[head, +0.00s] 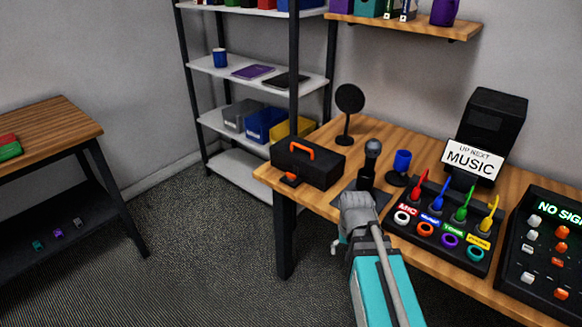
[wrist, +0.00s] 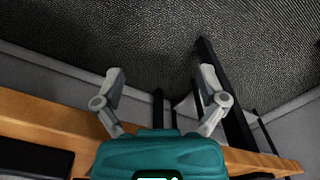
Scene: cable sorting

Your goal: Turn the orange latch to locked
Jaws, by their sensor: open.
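A black case (head: 307,165) with an orange handle stands at the left end of the wooden table in the head view. The orange latch (head: 289,177) is a small piece low on the case's front left side. Its setting is too small to tell. My gripper (head: 335,248) is at the table's front edge, to the right of and nearer than the case, apart from the latch. In the wrist view my gripper (wrist: 160,80) has its two fingers spread wide with nothing between them. The latch does not show in the wrist view.
A shelf rack (head: 255,130) stands behind. The floor (head: 210,260) left of the table is clear.

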